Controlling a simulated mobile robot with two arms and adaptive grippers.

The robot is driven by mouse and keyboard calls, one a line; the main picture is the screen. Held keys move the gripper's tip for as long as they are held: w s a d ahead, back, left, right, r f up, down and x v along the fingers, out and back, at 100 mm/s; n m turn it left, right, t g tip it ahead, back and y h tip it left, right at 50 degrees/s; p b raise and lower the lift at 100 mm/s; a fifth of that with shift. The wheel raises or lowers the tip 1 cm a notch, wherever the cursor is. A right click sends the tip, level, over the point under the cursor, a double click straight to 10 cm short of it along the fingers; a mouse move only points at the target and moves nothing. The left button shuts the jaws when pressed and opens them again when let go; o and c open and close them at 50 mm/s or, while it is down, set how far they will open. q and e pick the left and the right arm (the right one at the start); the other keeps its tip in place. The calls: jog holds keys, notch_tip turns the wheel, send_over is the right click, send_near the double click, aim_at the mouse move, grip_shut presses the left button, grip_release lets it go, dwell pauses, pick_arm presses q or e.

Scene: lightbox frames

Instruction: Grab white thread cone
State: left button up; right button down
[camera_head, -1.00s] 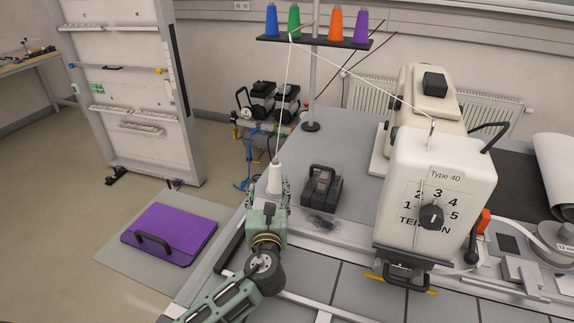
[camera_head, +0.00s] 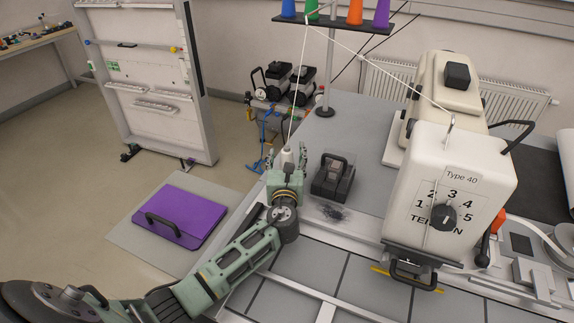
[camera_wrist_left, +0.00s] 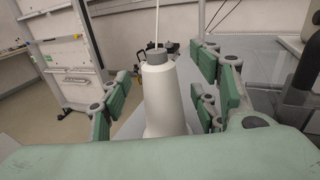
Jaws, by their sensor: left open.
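The white thread cone (camera_head: 287,157) stands upright near the left edge of the grey table in the head view. A white thread runs up from its top to the spool rack. In the left wrist view the cone (camera_wrist_left: 164,98) stands between the fingers, with its base hidden by my green palm. My left gripper (camera_head: 287,160) is open around the cone; gaps show between the cone and the fingers on both sides (camera_wrist_left: 160,95). My right gripper is not in view.
A white sewing machine (camera_head: 445,190) marked "Type 40" stands to the right. A dark handled block (camera_head: 333,178) is just right of the cone. A rack (camera_head: 335,25) with coloured cones is behind. A purple case (camera_head: 180,217) lies on the floor mat at left.

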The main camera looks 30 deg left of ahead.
pick_arm(q)
jog(key=shift+c, duration=0.4)
jog(key=c, duration=1.3)
